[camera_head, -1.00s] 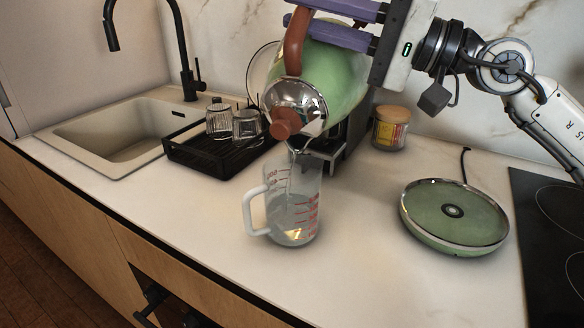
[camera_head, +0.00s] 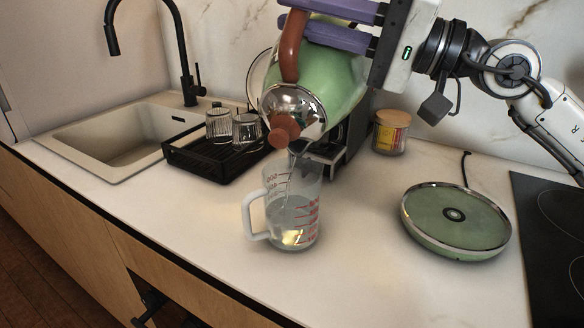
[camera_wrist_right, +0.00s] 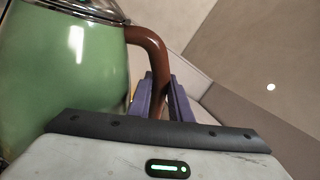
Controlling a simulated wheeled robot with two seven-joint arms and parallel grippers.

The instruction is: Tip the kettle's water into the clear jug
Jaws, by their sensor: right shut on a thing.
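The green kettle (camera_head: 338,78) is tilted steeply, its chrome lid and brown knob low and to the left, above the clear jug (camera_head: 293,208). A thin stream of water runs down inside the jug, which stands upright with red markings and a whitish handle on its left. The water in the jug reaches roughly its middle. My right gripper (camera_head: 290,28) is shut on the kettle's brown handle. In the right wrist view its purple fingers (camera_wrist_right: 165,100) close around the handle (camera_wrist_right: 150,55), beside the green body (camera_wrist_right: 65,80). My left gripper is in no view.
The green kettle base (camera_head: 455,218) stands on the counter at right, beside the black hob (camera_head: 550,235). A dark rack (camera_head: 210,160) with glasses, a sink (camera_head: 110,140) and a wooden-lidded jar (camera_head: 391,132) are behind. The counter around the jug is mostly clear.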

